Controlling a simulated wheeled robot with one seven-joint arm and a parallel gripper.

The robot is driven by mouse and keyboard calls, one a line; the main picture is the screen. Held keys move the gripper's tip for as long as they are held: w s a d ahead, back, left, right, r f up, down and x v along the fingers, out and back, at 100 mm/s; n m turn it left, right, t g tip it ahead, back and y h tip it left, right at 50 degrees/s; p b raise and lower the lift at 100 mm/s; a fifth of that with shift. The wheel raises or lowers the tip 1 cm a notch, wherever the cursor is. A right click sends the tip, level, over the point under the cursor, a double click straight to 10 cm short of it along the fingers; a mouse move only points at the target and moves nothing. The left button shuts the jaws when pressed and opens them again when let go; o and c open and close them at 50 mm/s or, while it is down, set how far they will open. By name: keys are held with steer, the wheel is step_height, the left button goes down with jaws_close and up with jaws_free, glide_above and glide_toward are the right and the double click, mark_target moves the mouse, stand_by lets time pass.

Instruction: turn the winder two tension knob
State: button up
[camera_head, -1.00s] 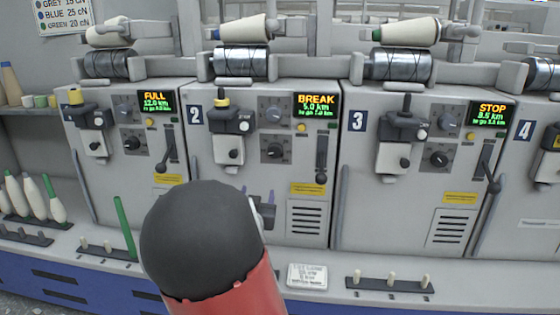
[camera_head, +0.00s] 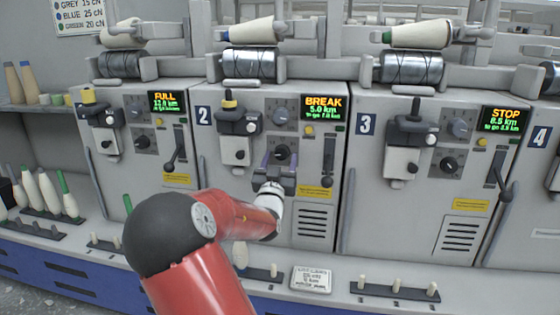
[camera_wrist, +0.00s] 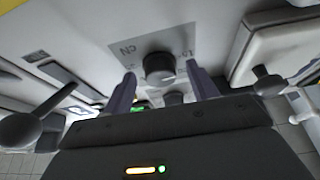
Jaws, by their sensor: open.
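Winder two (camera_head: 240,190), marked 2 and showing BREAK, has a grey upper dial (camera_head: 278,112) and a black lower knob (camera_head: 281,152) on its front. I take the black knob as the tension knob; its label is too small to read. My gripper (camera_head: 280,160) is open at the black knob, one purple finger to each side. In the wrist view the black knob (camera_wrist: 160,68) sits between the two fingertips (camera_wrist: 161,74), with a gap on both sides. I cannot tell how deep the fingers reach around it.
A black lever (camera_head: 327,160) hangs right of the knob, and a white unit with a black knob (camera_head: 236,150) is at its left. Winders one (camera_head: 130,160) and three (camera_head: 400,215) stand on either side. Pegs and a white label plate (camera_head: 312,279) are on the ledge below.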

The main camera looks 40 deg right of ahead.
steer(key=c, duration=1)
steer(key=shift+f+m+b, duration=0.1)
steer(key=shift+m+b, duration=0.2)
steer(key=shift+b, duration=0.05)
